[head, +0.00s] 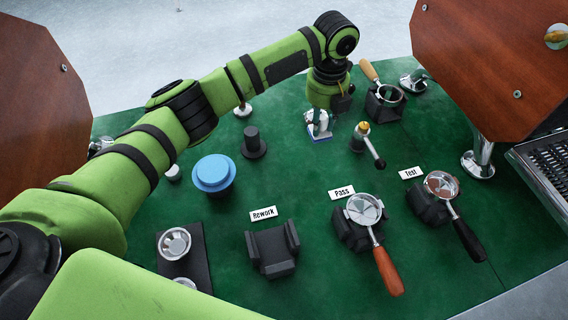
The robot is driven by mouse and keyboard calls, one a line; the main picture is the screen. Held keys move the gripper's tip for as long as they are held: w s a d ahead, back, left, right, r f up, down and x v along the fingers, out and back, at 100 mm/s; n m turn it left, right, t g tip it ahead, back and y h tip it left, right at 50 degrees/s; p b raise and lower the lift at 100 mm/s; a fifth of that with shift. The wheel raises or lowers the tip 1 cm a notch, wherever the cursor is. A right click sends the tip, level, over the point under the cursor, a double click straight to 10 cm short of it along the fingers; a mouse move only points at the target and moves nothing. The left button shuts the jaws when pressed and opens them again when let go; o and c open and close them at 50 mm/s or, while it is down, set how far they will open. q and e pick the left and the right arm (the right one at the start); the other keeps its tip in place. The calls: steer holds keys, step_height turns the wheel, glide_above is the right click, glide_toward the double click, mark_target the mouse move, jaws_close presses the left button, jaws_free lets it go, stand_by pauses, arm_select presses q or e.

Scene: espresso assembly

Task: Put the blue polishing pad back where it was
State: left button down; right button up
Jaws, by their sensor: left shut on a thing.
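My left gripper (319,128) points down at the upper middle of the green mat, its arm reaching in from the left. It is shut on the blue polishing pad (321,139), of which only a thin blue edge shows below the fingertips. The gripper hides the rest of the pad. I cannot tell whether the pad touches the mat. My right gripper is not in view.
A yellow-topped tool with a dark handle (362,137) stands just right of the gripper. A portafilter in a black holder (384,101) is behind it. A round blue-topped item (213,173) and black tamper-like piece (253,143) stand left.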

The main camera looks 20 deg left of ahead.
arm_select(q)
steer(key=s+a+f, duration=0.1)
steer(key=s+a, duration=0.1)
steer(key=s+a+f, duration=0.2)
steer(key=s+a+f+p, duration=0.1)
steer(key=a+f, duration=0.1)
steer(key=shift+s+a, duration=0.3)
steer(key=shift+s, duration=0.1)
steer(key=shift+s+a+f, duration=0.15)
steer(key=shift+s+a, duration=0.05)
steer(key=shift+s+f, duration=0.1)
steer(key=shift+f, duration=0.5)
step_height(320, 180, down, 2)
steer(key=shift+f, duration=0.5)
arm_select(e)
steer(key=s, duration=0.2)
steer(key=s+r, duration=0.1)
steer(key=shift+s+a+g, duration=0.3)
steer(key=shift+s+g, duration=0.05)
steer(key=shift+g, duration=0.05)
